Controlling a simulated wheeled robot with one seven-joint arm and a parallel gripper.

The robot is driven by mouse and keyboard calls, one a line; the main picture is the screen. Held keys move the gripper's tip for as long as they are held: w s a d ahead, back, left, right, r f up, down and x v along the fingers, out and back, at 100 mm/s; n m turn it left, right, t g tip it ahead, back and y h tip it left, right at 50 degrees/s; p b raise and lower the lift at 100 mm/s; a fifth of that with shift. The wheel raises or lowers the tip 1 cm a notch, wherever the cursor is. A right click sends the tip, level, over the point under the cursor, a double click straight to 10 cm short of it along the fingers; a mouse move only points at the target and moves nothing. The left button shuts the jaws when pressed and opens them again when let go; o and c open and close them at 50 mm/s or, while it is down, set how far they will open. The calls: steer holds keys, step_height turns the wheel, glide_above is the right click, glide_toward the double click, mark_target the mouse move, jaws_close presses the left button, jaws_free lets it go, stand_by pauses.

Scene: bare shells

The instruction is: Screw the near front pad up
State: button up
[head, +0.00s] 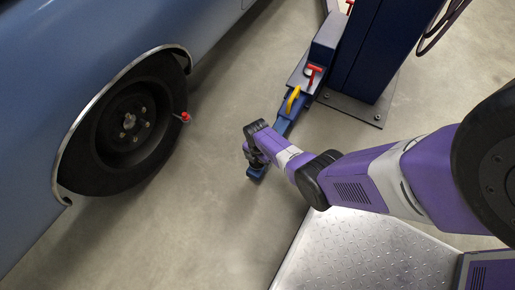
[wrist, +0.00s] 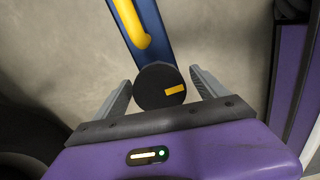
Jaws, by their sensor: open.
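The near front pad (wrist: 158,90) is a round black disc with a yellow mark on its top, at the end of a blue lift arm (wrist: 154,42). In the wrist view my gripper (wrist: 161,80) is open, with one finger on each side of the pad. A gap shows between each finger and the pad, and whether the fingers are level with it is hard to tell. In the head view my gripper (head: 254,152) is over the outer end of the lift arm (head: 281,126) and hides the pad.
A yellow handle (head: 293,99) stands on the lift arm, with a red part (head: 313,74) behind it. The blue post (head: 367,50) stands on a bolted base plate (head: 350,107). A blue car (head: 60,60) with a dark wheel (head: 128,120) is at left.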

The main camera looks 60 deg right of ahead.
steer(key=shift+r, duration=0.1)
step_height(320, 180, up, 8)
steer(key=p, duration=0.4)
steer(key=shift+f+p, duration=0.2)
steer(key=shift+p, duration=0.2)
